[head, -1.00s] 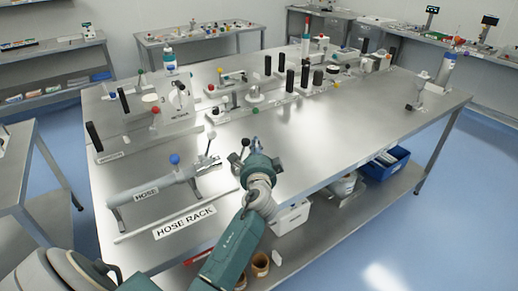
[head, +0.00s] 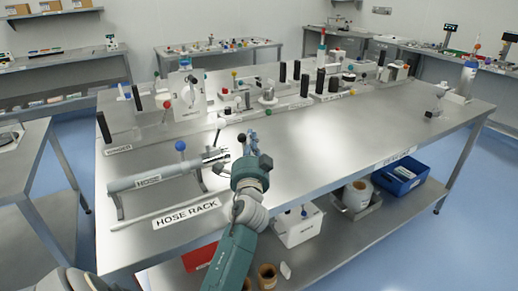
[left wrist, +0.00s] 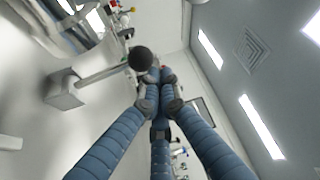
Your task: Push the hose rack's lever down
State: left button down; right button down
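The hose rack (head: 187,213) is at the near left of the steel table, with a grey hose tube (head: 165,177) lying along it. A lever with a pale ball (head: 220,123) stands up at its right end. My left gripper (head: 248,138) is just right of the lever, apart from it in the head view. Its blue fingers (left wrist: 156,82) come together at the tips in the left wrist view, with nothing seen between them. A dark-looking ball on a rod (left wrist: 140,59) shows beside the fingertips there; contact cannot be told. My right gripper is not in view.
Other fixtures with knobs and black grips fill the table behind. A blue bin (head: 400,175) and a white box (head: 298,226) are on the shelf below.

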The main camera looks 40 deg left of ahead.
pick_arm(q)
jog(key=shift+s+a+f, duration=0.15)
jog(key=shift+s+a, duration=0.15)
jog(key=shift+s, duration=0.25)
jog(key=shift+s+a+f, duration=0.1)
jog(key=shift+s+a, duration=0.2)
jog(key=shift+s, duration=0.25)
jog(key=shift+r, duration=0.1)
